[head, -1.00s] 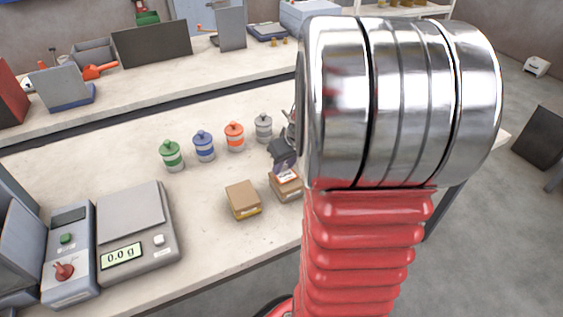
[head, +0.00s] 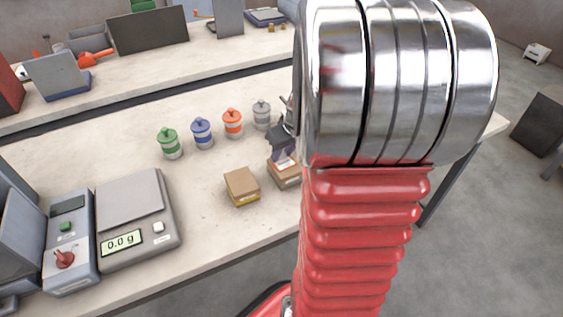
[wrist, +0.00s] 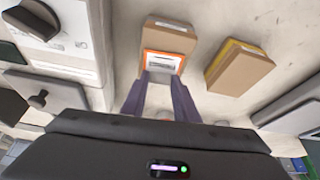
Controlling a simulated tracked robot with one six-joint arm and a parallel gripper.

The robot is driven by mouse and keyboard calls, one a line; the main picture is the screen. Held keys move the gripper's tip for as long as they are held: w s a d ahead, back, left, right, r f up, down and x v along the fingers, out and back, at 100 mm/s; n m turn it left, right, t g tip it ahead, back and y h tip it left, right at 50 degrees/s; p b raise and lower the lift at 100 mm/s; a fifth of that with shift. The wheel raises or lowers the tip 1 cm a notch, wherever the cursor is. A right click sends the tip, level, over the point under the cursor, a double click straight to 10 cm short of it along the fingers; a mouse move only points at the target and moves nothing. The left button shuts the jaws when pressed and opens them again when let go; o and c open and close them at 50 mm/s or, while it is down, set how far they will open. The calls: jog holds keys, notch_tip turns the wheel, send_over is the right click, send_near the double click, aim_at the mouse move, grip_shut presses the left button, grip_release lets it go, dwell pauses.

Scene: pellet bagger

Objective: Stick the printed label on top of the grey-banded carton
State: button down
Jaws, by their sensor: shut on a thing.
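My gripper (wrist: 164,78) is shut on the printed label (wrist: 163,62), a white piece with an orange border and dark print, at its fingertips. In the wrist view the label overlaps the near part of a brown carton's top (wrist: 168,40); I cannot tell whether it touches. That carton has a pale strip at its far edge. It also shows in the head view (head: 284,178), partly behind my arm; its band colour is not clear there. My gripper (head: 284,153) is above it.
A second carton with a yellow band (head: 242,187) stands just left of it. Green (head: 170,143), blue (head: 203,134), orange (head: 232,124) and grey (head: 261,115) canisters stand behind. A scale (head: 136,215) and a control box (head: 68,240) are at the left.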

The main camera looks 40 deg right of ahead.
jog(key=c, duration=1.3)
grip_release()
jog(key=v, duration=1.3)
jog(key=shift+s+r, duration=0.15)
jog(key=shift+r, duration=0.15)
